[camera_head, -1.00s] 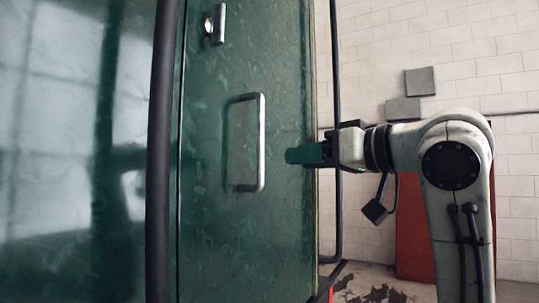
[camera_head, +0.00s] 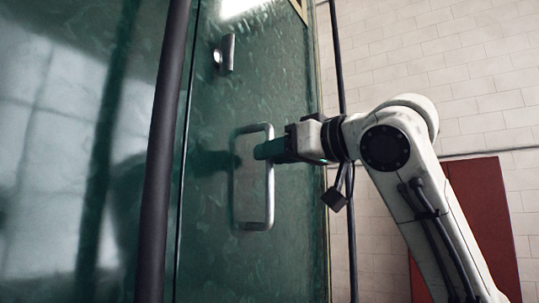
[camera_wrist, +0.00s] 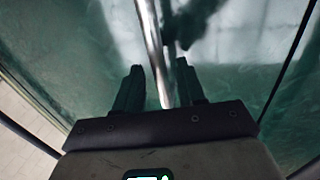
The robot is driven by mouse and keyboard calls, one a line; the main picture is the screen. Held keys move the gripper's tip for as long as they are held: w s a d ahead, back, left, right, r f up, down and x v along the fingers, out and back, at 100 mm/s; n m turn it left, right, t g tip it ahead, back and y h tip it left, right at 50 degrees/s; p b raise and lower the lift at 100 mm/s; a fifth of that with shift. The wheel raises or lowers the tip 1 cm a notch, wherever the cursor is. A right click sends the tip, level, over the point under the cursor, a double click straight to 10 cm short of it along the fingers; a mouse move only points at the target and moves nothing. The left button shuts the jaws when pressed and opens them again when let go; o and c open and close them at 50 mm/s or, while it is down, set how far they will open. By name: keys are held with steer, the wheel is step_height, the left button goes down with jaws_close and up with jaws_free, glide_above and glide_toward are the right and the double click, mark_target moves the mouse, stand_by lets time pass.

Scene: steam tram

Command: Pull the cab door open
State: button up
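The cab door (camera_head: 215,130) is a glossy dark green panel in the head view, and it looks closed. Its handle (camera_head: 270,195) is an upright silver bar, bent in at both ends. My gripper (camera_head: 262,150) is at the upper part of the handle, its teal fingers reaching the bar from the right. In the wrist view the handle bar (camera_wrist: 152,45) runs down between the two fingers (camera_wrist: 160,85), with a gap on each side. The gripper is open around the bar. The bar's reflection shows in the door beside it.
A small silver latch (camera_head: 226,55) sits on the door above the handle. A dark upright rail (camera_head: 165,140) stands left of the door, and a thin dark pole (camera_head: 341,70) stands to its right. A red panel (camera_head: 480,215) leans by the white tiled wall (camera_head: 440,50).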

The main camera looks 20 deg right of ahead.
steer(key=shift+x, duration=0.95)
jaws_close()
